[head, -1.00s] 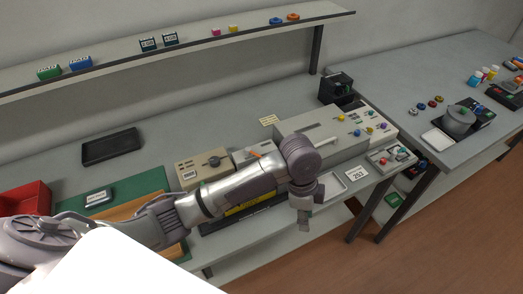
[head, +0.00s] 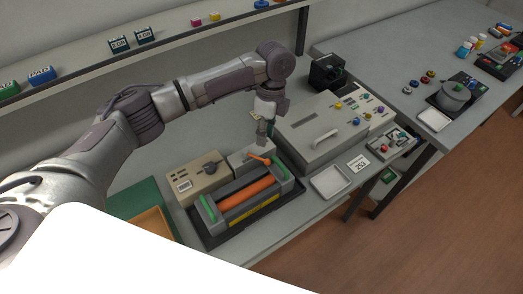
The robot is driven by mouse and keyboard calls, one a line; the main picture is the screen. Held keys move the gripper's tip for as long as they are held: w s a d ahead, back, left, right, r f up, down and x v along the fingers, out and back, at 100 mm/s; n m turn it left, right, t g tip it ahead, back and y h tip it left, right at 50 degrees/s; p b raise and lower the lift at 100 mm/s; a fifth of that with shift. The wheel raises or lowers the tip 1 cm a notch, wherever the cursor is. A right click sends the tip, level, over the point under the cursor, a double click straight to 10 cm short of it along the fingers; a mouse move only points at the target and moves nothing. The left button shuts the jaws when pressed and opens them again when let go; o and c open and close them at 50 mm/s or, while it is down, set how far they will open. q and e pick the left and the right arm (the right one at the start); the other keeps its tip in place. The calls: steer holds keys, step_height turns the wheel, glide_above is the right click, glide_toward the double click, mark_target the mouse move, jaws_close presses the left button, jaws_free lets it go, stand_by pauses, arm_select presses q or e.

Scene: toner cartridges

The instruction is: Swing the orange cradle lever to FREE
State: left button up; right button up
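The small orange lever (head: 259,159) lies on top of a light grey box (head: 238,161) behind the toner cradle. The cradle (head: 205,240) is a dark tray on the bench. In it sits a grey cartridge with an orange roller (head: 248,193) and green end pieces. My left gripper (head: 262,140) hangs pointing down just behind and above the lever, seemingly apart from it. Its fingers are small and overlap in this view, so I cannot tell how far they are open. The lever's FREE marking is not readable. My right gripper is not in view.
A beige box with a dark knob (head: 209,168) stands left of the lever. A large beige machine (head: 310,130) with a handle stands to its right. A white tray (head: 330,181) and a "253" card (head: 358,163) lie at the bench's front edge.

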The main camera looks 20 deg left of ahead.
mark_target(256, 158)
arm_select(q)
steer(key=f, duration=0.2)
steer(key=f+p, duration=0.1)
steer(key=f, duration=0.2)
steer(key=s+a+f, duration=0.1)
steer(key=f, duration=0.1)
steer(key=shift+s+f+p, duration=0.1)
steer(key=shift+f+p, duration=0.1)
steer(key=shift+p, duration=0.1)
steer(key=shift+d+f, duration=0.1)
steer(key=shift+f, duration=0.35)
jaws_close()
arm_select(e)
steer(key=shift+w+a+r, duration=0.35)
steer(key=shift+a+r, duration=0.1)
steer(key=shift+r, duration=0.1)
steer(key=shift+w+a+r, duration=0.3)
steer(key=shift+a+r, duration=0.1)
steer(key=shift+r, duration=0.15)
